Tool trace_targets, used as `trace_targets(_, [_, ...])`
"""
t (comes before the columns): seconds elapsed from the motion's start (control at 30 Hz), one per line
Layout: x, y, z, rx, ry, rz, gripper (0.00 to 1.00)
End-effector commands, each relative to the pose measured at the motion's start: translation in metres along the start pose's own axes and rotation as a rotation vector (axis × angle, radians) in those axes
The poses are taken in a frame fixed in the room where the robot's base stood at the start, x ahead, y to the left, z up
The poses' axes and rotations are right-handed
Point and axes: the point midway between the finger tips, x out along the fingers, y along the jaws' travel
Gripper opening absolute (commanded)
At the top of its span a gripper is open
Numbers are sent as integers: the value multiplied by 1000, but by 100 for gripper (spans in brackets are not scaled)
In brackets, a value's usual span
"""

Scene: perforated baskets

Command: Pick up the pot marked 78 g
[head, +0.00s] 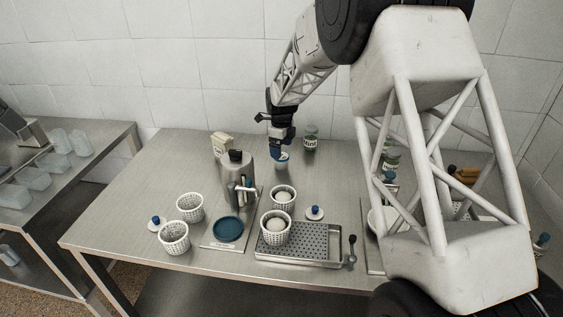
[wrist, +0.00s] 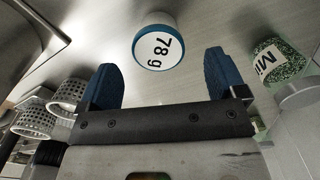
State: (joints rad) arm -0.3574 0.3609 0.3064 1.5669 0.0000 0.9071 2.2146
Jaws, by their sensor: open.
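The pot marked 78 g (wrist: 157,48) stands on the metal table, its label on top with a blue rim. It lies just beyond and between the two blue fingertips of my gripper (wrist: 164,78) in the wrist view. In the head view the pot (head: 281,160) shows just below my gripper (head: 281,147), partly covered by it. My gripper is open, with nothing between its fingers.
A green jar (head: 311,138) stands close right of the pot; it also shows in the wrist view (wrist: 277,62). A grey machine (head: 238,172) stands to the left. White perforated baskets (head: 190,207) and a perforated tray (head: 325,243) are nearer the front. Bare table lies at the left.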

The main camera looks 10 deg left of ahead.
Motion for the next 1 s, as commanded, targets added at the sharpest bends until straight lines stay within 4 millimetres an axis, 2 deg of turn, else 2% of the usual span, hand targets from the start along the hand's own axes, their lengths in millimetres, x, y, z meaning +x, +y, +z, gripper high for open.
trace_targets(0.43, [5, 0, 0, 0, 1, 1, 90])
trace_targets(0.8, [42, 3, -2, 0, 1, 2, 90])
trace_targets(1.0, [54, 2, -2, 0, 0, 1, 90])
